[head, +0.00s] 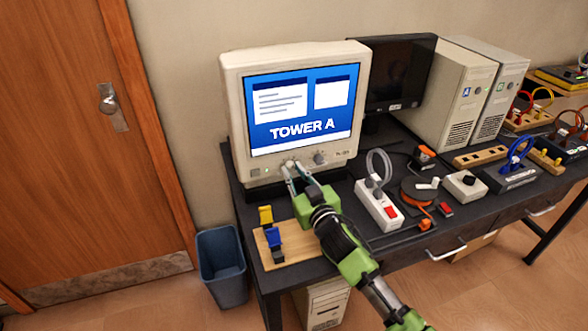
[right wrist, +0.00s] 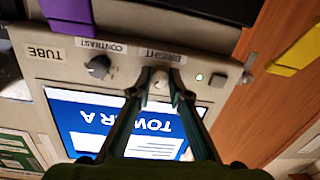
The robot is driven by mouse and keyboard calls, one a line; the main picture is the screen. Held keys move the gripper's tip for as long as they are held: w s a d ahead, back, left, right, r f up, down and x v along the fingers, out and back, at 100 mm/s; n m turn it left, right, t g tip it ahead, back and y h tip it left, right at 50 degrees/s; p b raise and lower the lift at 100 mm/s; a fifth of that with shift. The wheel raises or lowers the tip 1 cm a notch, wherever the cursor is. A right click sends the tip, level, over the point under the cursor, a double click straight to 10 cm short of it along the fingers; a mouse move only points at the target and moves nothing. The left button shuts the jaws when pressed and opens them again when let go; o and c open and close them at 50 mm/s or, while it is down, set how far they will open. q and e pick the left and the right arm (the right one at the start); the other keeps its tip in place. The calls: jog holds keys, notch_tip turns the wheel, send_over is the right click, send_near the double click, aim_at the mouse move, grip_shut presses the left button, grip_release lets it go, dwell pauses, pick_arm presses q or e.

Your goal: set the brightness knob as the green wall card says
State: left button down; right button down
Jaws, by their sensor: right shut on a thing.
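The beige CRT monitor (head: 237,110) stands at the left end of the dark desk, its blue screen reading TOWER A. My right gripper (head: 297,172) reaches its lower front panel. In the right wrist view, upside down, its fingers (right wrist: 160,84) are shut on the pale brightness knob (right wrist: 160,75) under the label BRIGHT. The fingers hide part of the knob, so I cannot read its setting. The dark contrast knob (right wrist: 98,66) is beside it. I see no readable green wall card; a green patch (right wrist: 18,148) at the wrist view's edge is unclear. My left gripper is out of view.
A green light (right wrist: 199,76) is lit near the button. A wooden block with yellow and blue clips (head: 275,245), a power strip (head: 378,205) and a grey switch box (head: 465,186) lie on the desk. A blue bin (head: 222,265) stands left of it.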

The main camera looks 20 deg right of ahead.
jog(key=n+p, duration=0.1)
jog(key=n, duration=0.2)
jog(key=shift+r, duration=0.1)
jog(key=shift+n+p, duration=0.3)
jog(key=shift+n, duration=1)
jog(key=c, duration=1.9)
grip_release()
jog(key=shift+s, duration=0.15)
jog(key=s, duration=1.1)
jog(key=shift+s+d+r, duration=0.3)
jog(key=shift+s+r, duration=0.05)
